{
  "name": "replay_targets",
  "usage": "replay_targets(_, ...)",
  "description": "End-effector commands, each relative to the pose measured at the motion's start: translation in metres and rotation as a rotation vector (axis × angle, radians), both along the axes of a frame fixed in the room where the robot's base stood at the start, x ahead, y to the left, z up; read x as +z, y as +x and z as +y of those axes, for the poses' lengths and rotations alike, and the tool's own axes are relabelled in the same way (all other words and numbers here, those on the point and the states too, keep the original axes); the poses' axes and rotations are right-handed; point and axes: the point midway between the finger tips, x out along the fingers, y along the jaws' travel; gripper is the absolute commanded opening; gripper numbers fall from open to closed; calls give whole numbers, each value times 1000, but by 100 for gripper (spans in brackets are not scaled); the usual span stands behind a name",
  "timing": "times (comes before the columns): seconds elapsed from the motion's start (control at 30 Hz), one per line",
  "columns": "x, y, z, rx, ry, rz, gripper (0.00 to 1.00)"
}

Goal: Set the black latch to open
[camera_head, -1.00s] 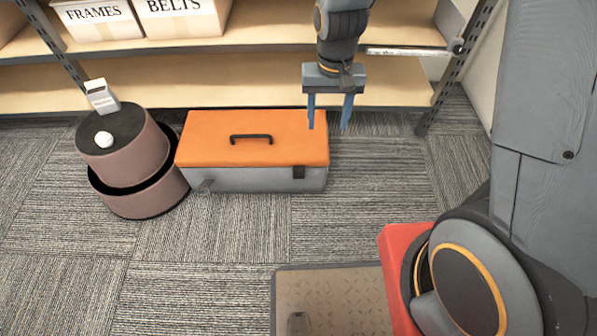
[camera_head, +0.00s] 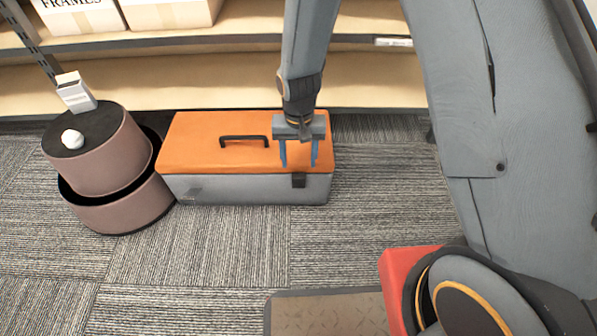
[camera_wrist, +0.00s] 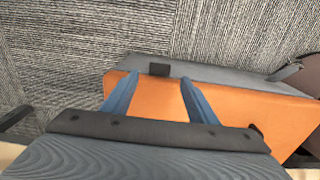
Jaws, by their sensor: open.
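A toolbox with an orange lid (camera_head: 200,140) and a grey body (camera_head: 235,190) stands on the carpet, its lid down. The black latch (camera_head: 299,180) is on the front face near the right end, just under the lid's edge. It also shows in the wrist view (camera_wrist: 160,69), beyond and between my fingers. A second, grey latch (camera_head: 190,195) is near the left end of the front and seems to hang out at an angle in the wrist view (camera_wrist: 286,72). My gripper (camera_head: 299,162) is open and empty, with its blue fingers over the lid's right part, pointing down near the black latch.
A round brown two-tier stool or bin (camera_head: 110,170) stands left of the toolbox, with a white ball (camera_head: 72,139) and a small white box (camera_head: 76,92) on top. A wooden shelf (camera_head: 180,88) runs behind.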

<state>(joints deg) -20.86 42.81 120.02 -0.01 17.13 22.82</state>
Motion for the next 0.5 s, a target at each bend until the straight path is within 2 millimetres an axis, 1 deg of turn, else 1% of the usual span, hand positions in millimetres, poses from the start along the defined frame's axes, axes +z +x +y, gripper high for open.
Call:
replay_targets(0.03,-12,0,0,0,-1,3,53)
replay_targets(0.23,-43,0,0,0,-1,3,53)
replay_targets(0.37,-54,0,0,0,0,1,53)
replay_targets(0.5,-56,0,0,0,0,1,53)
